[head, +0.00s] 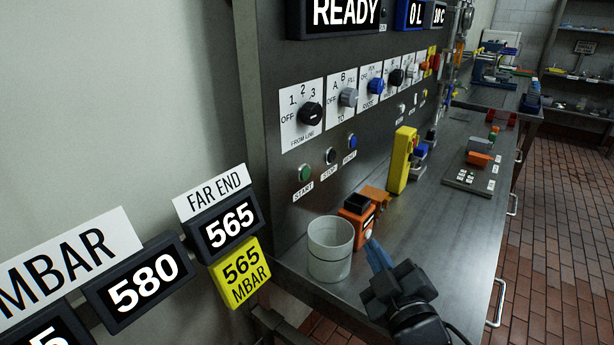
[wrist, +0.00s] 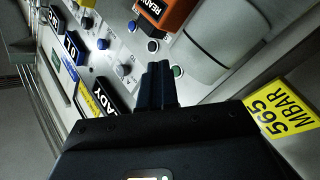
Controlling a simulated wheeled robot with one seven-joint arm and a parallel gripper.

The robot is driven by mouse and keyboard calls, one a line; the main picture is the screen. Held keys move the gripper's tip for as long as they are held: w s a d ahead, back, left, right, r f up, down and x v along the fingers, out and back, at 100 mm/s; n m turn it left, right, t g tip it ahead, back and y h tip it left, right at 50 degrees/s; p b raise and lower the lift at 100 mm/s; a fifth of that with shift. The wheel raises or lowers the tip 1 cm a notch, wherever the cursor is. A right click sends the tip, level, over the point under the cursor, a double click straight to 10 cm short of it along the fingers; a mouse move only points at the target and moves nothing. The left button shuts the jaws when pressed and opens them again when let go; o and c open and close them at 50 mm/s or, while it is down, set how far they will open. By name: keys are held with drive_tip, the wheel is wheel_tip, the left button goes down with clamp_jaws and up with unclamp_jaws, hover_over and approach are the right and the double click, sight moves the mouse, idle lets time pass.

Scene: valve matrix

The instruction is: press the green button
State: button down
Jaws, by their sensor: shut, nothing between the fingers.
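The green button (head: 304,173), labelled START, is on the grey metal panel in the head view, left of a dark STOP button (head: 330,156) and a blue RESET button (head: 352,141). My gripper (head: 372,246) is shut and empty, in front of the panel and right of a white cup, lower in the picture than the green button. In the wrist view the shut fingers (wrist: 158,66) point toward the panel. The green button (wrist: 178,71) shows just right of the fingertips there. I cannot tell how far apart they are in depth.
A white cup (head: 330,250) and an orange device (head: 358,214) stand on the metal bench below the buttons. A yellow block (head: 402,160) stands farther back. Rotary knobs (head: 311,114) line the panel above. Open bench lies right of the orange device.

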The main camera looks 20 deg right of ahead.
sight(305, 174)
drive_tip(key=w+r+h, duration=0.1)
drive_tip(key=w+r, duration=0.5)
drive_tip(key=w, duration=0.1)
drive_tip(key=shift+w+d+t, duration=0.25)
drive_tip(key=shift+w+t, duration=0.05)
drive_tip(key=w+a+b, duration=0.4)
drive_tip(key=w+a, duration=0.1)
drive_tip(key=w, duration=0.2)
drive_tip(key=shift+b, duration=0.3)
drive_tip(key=shift+w+a, duration=0.2)
idle(1.6)
